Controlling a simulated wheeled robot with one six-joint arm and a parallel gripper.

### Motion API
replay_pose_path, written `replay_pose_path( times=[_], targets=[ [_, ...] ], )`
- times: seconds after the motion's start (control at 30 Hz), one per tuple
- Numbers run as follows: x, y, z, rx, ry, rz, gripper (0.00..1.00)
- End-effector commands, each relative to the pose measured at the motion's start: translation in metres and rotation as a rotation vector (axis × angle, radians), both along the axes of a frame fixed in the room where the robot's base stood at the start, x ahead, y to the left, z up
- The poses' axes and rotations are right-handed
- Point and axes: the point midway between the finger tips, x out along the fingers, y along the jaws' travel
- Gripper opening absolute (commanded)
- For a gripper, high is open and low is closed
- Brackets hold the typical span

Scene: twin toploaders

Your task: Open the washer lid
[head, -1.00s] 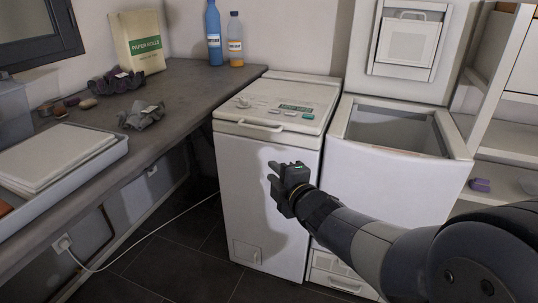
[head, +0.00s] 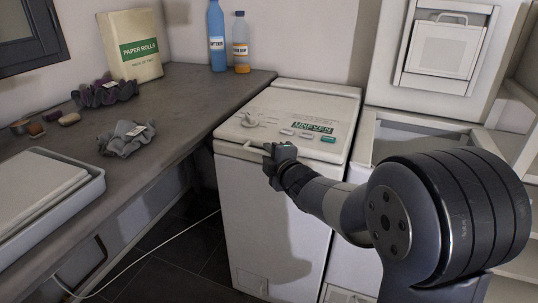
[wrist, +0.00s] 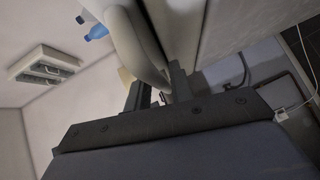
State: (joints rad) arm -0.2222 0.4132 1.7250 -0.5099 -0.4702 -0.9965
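The left toploader (head: 270,210) is white, and its lid (head: 315,105) is down, with a knob, buttons and a green-and-white label on top. A pale bar handle (head: 235,150) runs along the lid's front edge. My gripper (head: 270,152) is at the right part of this handle and hides some of it. In the wrist view, the curved white handle (wrist: 135,45) reaches down between the two fingers of my gripper (wrist: 158,88). The fingers are apart, with a small gap seen beside the handle; firm contact is not clear.
The right toploader (head: 372,165) has its lid (head: 445,55) raised, and my arm covers much of its front. A grey counter (head: 190,95) on the left holds a paper rolls pack (head: 130,45), a blue bottle (head: 216,35), an amber bottle (head: 241,45) and cloths (head: 127,138).

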Motion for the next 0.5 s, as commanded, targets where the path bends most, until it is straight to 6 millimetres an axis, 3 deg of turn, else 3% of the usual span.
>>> replay_pose_path(
  times=[0.33,0.5],
  targets=[
    [0.0032,0.0018,-0.0005,0.000,0.000,0.000,0.22],
    [0.0031,0.0016,-0.0005,0.000,0.000,0.000,0.08]
  ],
)
